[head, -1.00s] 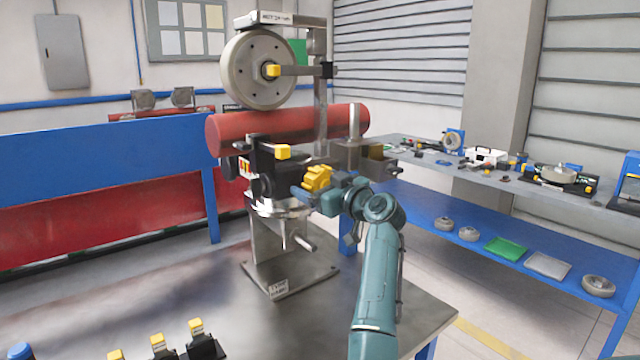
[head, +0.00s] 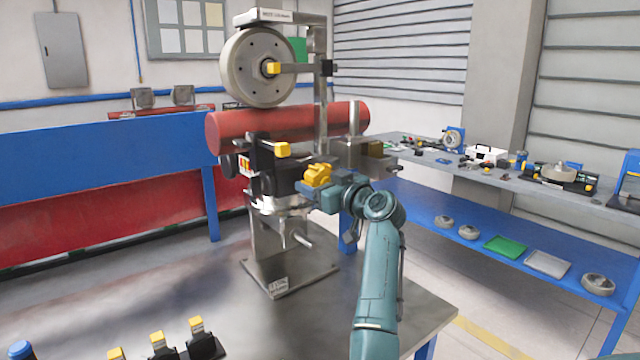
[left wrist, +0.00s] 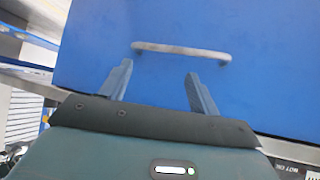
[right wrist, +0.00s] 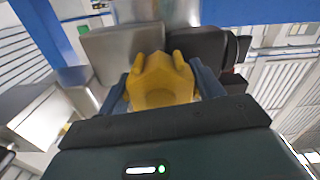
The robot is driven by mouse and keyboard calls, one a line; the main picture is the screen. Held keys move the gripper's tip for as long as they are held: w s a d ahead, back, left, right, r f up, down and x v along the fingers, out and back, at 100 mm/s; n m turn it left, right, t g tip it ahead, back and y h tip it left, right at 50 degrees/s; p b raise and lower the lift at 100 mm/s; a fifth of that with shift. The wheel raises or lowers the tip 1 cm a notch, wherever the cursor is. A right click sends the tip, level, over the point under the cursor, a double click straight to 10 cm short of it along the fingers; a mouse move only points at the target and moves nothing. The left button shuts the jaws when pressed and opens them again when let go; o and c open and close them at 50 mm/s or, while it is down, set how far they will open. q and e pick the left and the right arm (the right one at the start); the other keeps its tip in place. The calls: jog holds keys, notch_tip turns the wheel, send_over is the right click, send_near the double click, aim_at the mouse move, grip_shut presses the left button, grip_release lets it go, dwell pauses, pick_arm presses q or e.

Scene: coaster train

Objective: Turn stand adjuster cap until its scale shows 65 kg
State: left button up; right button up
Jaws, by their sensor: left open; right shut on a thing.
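The yellow adjuster cap (head: 317,176) sits on the right side of the metal stand (head: 290,265), below the red cylinder (head: 285,128). My right gripper (head: 308,188) is shut on the cap. In the right wrist view the yellow lobed cap (right wrist: 161,82) lies between the two fingers, with a dark housing (right wrist: 200,52) behind it. No scale reading can be made out in any view. My left gripper (left wrist: 160,85) is open and empty in the left wrist view, facing a blue panel with a grey handle (left wrist: 182,50). It is not in the head view.
A large wheel (head: 257,67) is mounted above the red cylinder. Several black parts with yellow tops (head: 197,333) stand at the table's front left. A blue bench (head: 480,230) with parts stands at the right. The steel table (head: 190,285) is clear left of the stand.

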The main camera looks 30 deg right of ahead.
jog(key=m, duration=0.3)
jog(key=shift+a, duration=0.1)
jog(key=m, duration=0.7)
jog(key=shift+a+m, duration=0.1)
jog(key=shift+m, duration=0.3)
jog(key=m, duration=0.3)
jog(key=shift+r+m, duration=0.1)
jog(key=shift+m, duration=0.2)
jog(key=m, duration=0.3)
jog(key=shift+m, duration=0.3)
jog(key=m, duration=0.3)
jog(key=shift+r+m, duration=0.15)
jog(key=shift+m, duration=0.15)
jog(key=m, duration=0.3)
jog(key=shift+m, duration=0.3)
jog(key=shift+r+m, duration=0.1)
jog(key=shift+m, duration=1.9)
